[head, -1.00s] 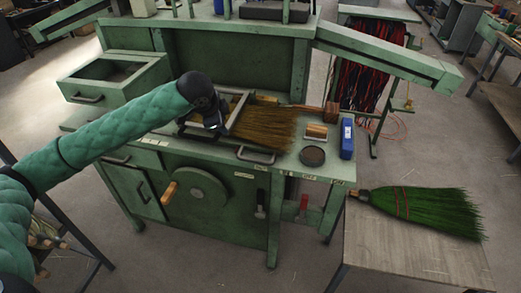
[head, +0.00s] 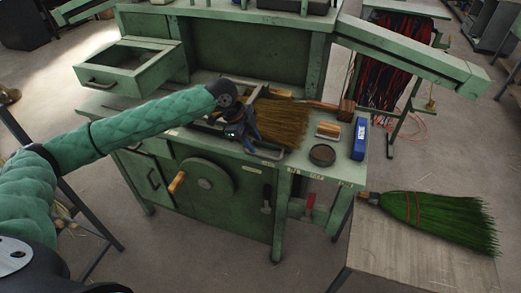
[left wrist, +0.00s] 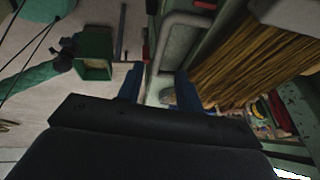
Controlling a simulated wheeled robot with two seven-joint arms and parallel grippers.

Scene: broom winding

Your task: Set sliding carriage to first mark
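The sliding carriage is a tray-like metal frame on the green bench, with a grey bar handle (head: 265,153) on its front edge. A broom with brown bristles (head: 282,122) lies over it. My left gripper (head: 246,142) is at the carriage's front left, close to the handle. In the left wrist view, its two blue fingers (left wrist: 158,90) are apart with nothing clearly between them, and the grey handle (left wrist: 188,22) shows just beyond. The marks are too small to make out. A teal arm, probably my right, shows small at left there; its gripper (left wrist: 70,45) is unclear.
A round dark tin (head: 322,155), a thread spool (head: 328,130) and a blue box (head: 359,140) stand right of the carriage. A crank wheel (head: 207,182) is on the bench front. A green broom (head: 440,220) lies on the side table. An open drawer (head: 130,65) juts out at left.

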